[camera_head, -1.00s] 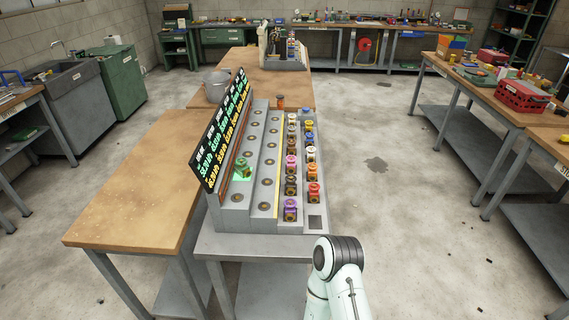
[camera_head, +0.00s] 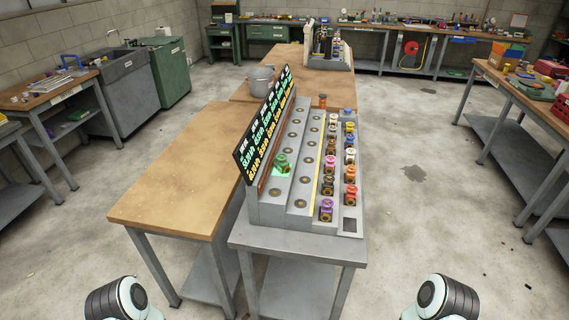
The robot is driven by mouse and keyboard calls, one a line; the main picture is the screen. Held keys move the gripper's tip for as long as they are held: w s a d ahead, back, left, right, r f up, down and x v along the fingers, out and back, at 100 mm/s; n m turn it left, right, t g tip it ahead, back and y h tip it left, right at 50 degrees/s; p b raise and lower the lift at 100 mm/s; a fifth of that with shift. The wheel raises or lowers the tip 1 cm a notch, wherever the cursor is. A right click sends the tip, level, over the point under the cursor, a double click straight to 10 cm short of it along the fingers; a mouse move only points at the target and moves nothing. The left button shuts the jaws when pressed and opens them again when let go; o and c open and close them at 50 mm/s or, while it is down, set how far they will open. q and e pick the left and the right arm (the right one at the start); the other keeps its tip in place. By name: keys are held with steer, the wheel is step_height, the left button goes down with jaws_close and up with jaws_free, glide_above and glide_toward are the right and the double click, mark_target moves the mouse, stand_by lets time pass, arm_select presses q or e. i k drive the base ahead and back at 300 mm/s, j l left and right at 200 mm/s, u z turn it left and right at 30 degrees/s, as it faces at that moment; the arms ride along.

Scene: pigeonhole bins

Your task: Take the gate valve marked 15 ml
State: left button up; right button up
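A grey stepped rack (camera_head: 285,239) stands on a metal table. Two columns of small valves with coloured tops fill its right side, including a purple one (camera_head: 326,208) at the near end, a red one (camera_head: 350,190) and a blue one (camera_head: 348,112) at the far end. A green valve (camera_head: 281,165) sits alone on the left steps, among empty round seats. Any marks on the valves are too small to read, so I cannot tell which is marked 15 ml. Neither gripper is in view; only parts of my arms show at the bottom edge.
A dark board (camera_head: 262,130) with green and yellow writing leans along the rack's left side. A bare wooden table (camera_head: 180,165) stands left of it, with a grey bucket (camera_head: 261,82) beyond. A cluttered bench (camera_head: 520,97) is at right. The floor between is open.

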mark_target(350, 196)
steer(key=l+u, duration=0.1)
steer(key=u, duration=0.35)
steer(key=l+u, duration=0.15)
steer(key=u, duration=0.35)
steer(key=l+u, duration=0.15)
steer(key=u, duration=0.3)
steer(key=l+u, duration=0.25)
steer(key=k+l+u, duration=0.2)
steer(key=l, duration=0.2)
steer(key=l+u, duration=0.25)
steer(key=k+l+u, duration=0.1)
steer(key=l, duration=0.25)
steer(key=k+l+u, duration=0.1)
steer(key=k+l, duration=0.15)
steer(key=k+l+u, duration=0.1)
steer(key=l, duration=0.35)
steer(key=k, duration=0.05)
